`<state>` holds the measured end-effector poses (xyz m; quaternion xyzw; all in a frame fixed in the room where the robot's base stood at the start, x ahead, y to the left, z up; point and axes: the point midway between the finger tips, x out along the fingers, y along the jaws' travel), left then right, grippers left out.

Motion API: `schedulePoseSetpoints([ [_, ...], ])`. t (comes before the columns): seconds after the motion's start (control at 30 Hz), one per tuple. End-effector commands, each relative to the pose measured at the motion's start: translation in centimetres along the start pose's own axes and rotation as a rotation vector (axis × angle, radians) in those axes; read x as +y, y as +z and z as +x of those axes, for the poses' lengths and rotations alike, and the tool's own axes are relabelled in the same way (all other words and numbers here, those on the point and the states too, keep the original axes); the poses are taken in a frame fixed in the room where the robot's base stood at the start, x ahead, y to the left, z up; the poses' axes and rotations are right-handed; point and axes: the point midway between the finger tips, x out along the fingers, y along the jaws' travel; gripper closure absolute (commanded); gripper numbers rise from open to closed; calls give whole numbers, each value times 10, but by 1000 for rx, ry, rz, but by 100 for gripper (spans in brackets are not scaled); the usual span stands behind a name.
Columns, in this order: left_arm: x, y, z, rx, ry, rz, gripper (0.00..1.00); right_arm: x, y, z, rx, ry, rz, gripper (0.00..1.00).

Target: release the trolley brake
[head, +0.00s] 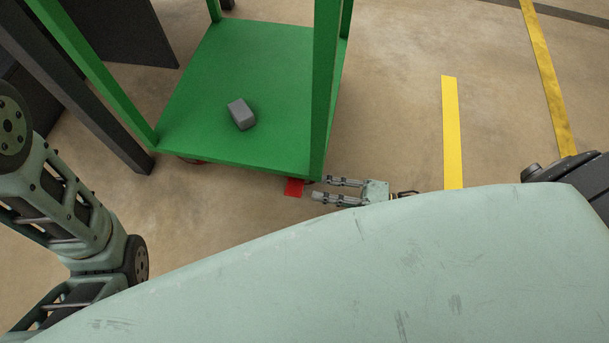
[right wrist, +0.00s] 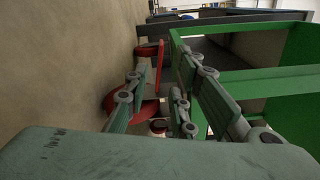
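A green trolley (head: 240,95) stands at upper centre in the head view, its posts and rails at right in the right wrist view (right wrist: 265,83). A red brake pedal (head: 293,187) sticks out below the trolley's near right corner. My right gripper (head: 318,188) is open and empty, low beside that corner. Its fingers point left, with their tips just right of the pedal; whether they touch it I cannot tell. The right wrist view shows red parts (right wrist: 149,49) just beyond and between the spread fingers (right wrist: 160,78). My left gripper is out of view.
A grey block (head: 241,114) lies on the trolley's deck. Dark frames stand at the left of the trolley. The floor to the right is clear apart from flat yellow stripes (head: 452,130).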

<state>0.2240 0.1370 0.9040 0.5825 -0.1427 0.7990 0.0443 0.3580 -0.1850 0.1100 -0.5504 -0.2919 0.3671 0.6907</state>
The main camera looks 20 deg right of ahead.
Motion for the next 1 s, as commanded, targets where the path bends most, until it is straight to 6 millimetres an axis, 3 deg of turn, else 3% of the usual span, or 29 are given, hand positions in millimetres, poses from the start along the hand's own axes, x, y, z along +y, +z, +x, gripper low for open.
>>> schedulePoseSetpoints([
  [0.1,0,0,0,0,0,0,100,1,-1,-22,3,3,0,77],
  [0.3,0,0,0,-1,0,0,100,0,0,-38,1,0,-1,77],
  [1.0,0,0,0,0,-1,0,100,0,0,-40,1,0,0,77],
])
